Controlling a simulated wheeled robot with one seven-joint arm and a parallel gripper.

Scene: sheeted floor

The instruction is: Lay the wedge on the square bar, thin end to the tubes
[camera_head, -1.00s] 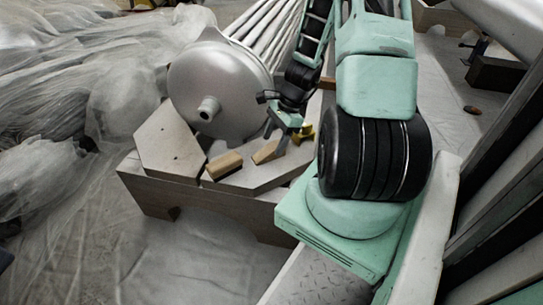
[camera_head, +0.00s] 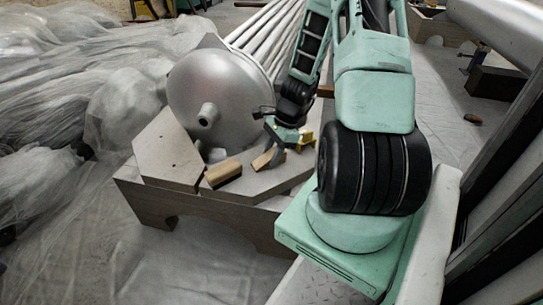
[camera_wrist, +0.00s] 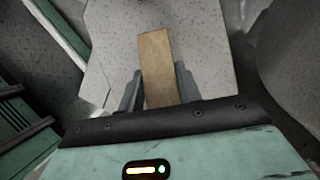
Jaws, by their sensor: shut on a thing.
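The wedge, a tan wooden piece (camera_head: 268,158), is at my gripper (camera_head: 278,150) above or on the grey slab; I cannot tell whether it touches. In the wrist view the wedge (camera_wrist: 156,62) points away between the two fingers of my gripper (camera_wrist: 158,88), which is shut on it. Its taper is hard to make out. A second tan piece with a dark side (camera_head: 222,173), apparently the square bar, lies on the slab just left of the wedge, apart from it. The long pale tubes (camera_head: 268,35) run behind the silver drum.
The grey slab (camera_head: 262,186) rests on a low stand (camera_head: 215,213). The big silver drum (camera_head: 222,90) stands close behind. A yellow item (camera_head: 306,138) is right of my gripper. Plastic sheeting (camera_head: 60,110) covers the left.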

